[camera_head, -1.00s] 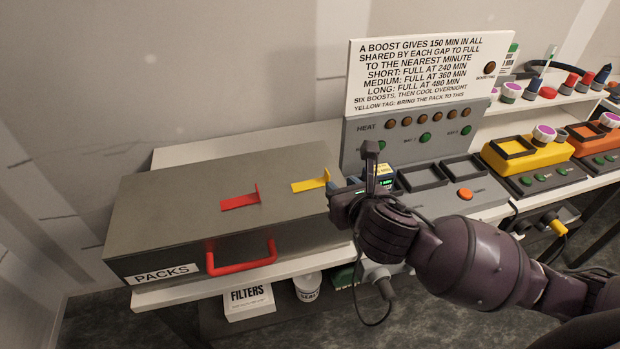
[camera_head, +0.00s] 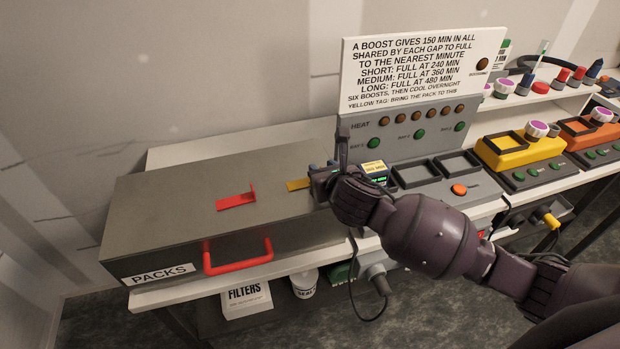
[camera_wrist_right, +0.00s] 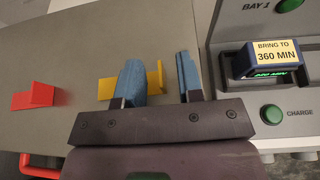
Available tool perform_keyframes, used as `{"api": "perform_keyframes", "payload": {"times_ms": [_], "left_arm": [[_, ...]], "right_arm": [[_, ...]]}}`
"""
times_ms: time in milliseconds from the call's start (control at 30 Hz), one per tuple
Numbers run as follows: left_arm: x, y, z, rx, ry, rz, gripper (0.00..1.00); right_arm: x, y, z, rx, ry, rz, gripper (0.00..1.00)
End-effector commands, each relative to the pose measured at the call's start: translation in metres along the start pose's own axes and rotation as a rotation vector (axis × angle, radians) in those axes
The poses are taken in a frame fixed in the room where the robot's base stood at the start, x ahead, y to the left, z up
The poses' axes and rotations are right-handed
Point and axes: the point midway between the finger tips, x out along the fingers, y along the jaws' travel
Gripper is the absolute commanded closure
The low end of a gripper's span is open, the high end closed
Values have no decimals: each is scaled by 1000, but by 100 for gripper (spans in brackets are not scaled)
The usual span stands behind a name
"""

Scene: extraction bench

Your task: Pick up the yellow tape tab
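The yellow tape tab (camera_head: 297,184) lies on the lid of the grey PACKS box, near its right end. In the head view my right gripper (camera_head: 323,178) is over the tab's right part and hides its upright end. In the right wrist view my right gripper (camera_wrist_right: 160,78) is open, with two blue fingers apart. There the yellow tab (camera_wrist_right: 106,89) passes behind the left finger, and its upright end shows between the fingers. I cannot tell if a finger touches it. My left gripper is not in view.
The PACKS box (camera_head: 140,215) has a red tab (camera_head: 237,199) on its lid and a red handle (camera_head: 240,262) in front. Right of it, a pack (camera_head: 375,170) with a yellow tag sits in a charger bay (camera_wrist_right: 275,85), close to the gripper.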

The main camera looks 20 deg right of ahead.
Motion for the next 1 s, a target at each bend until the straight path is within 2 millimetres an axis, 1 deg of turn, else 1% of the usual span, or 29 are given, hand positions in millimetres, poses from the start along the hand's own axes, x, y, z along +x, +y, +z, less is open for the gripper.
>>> {"api": "perform_keyframes", "payload": {"times_ms": [200, 233, 400, 433, 467, 833, 933, 1000], "left_arm": [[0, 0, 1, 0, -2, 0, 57], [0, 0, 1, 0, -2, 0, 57], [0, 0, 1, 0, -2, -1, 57], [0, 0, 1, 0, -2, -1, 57], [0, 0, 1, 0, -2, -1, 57], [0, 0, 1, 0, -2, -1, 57], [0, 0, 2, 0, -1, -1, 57], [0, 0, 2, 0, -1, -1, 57]], "right_arm": [[1, 0, 0, 0, 0, 0, 66], [1, 0, 0, 0, 0, 0, 68], [1, 0, 0, 0, 0, 0, 94], [1, 0, 0, 0, 0, 0, 98], [1, 0, 0, 0, 0, 0, 100], [0, 0, 1, 0, 0, 0, 100], [-2, 0, 7, 0, -1, 0, 100], [-5, 0, 16, -1, -4, 0, 100]]}}
